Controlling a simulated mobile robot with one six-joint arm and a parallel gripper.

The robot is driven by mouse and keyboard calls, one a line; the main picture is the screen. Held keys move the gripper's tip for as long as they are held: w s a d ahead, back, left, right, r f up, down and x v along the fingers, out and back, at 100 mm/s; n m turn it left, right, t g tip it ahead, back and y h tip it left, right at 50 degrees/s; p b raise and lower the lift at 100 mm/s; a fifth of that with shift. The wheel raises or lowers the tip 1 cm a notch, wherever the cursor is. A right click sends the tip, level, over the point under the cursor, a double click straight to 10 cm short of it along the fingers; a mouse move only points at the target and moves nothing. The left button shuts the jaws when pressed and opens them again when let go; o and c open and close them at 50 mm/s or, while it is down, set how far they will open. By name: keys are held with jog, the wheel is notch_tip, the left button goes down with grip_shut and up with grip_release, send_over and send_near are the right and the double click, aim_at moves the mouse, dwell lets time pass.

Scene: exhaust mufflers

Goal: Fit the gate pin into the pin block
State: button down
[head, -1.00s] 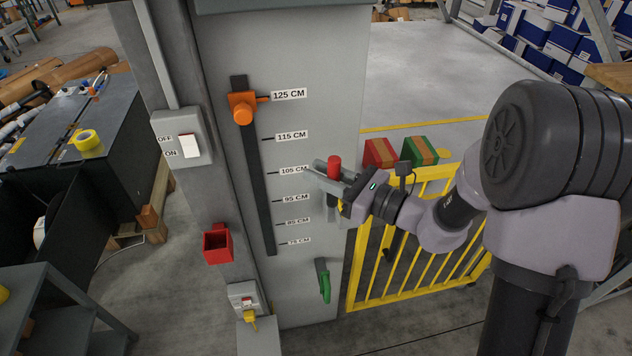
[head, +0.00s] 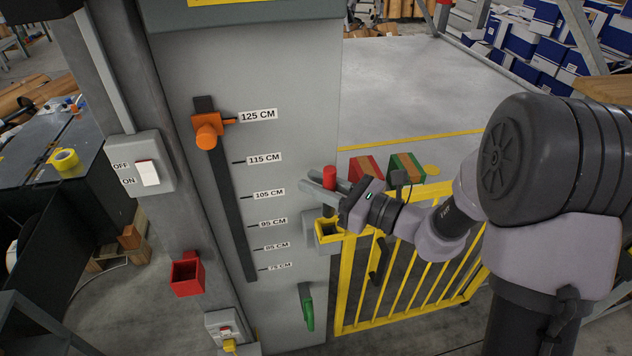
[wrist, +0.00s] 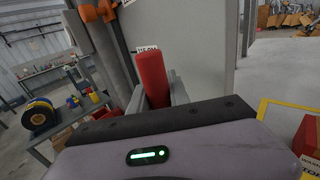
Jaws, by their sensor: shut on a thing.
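The gate pin (head: 330,173) has a red cylindrical top and stands roughly upright between the fingers of my gripper (head: 322,184). In the wrist view the red pin (wrist: 151,79) leans slightly left between the jaws. My gripper is shut on it. A yellow square socket (head: 329,229), which looks like the pin block, sits on a grey mount at the post's right edge beside the yellow gate (head: 405,275). In the head view the pin shows above the socket, apart from it. The pin's lower end is partly hidden by the gripper, and depth alignment is unclear.
The grey post carries a height scale with an orange slider (head: 207,130) and a green handle (head: 308,308). An empty red holder (head: 187,275) and an OFF/ON switch (head: 147,173) are at the left. Red and green boxes (head: 406,168) stand behind the gate.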

aim_at(317, 223)
jog(key=shift+f+b, duration=3.25)
jog(key=shift+f, duration=0.8)
jog(key=shift+s+f, duration=0.15)
jog(key=shift+f, duration=0.15)
jog(key=c, duration=1.1)
grip_release()
jog(key=shift+s+f, duration=0.1)
jog(key=shift+f, duration=0.1)
jog(key=shift+c, duration=0.2)
jog(key=shift+d, duration=0.1)
jog(key=r+p+v, duration=0.1)
jog(key=p+v, duration=0.2)
jog(key=v, duration=1.4)
jog(key=shift+d, duration=0.15)
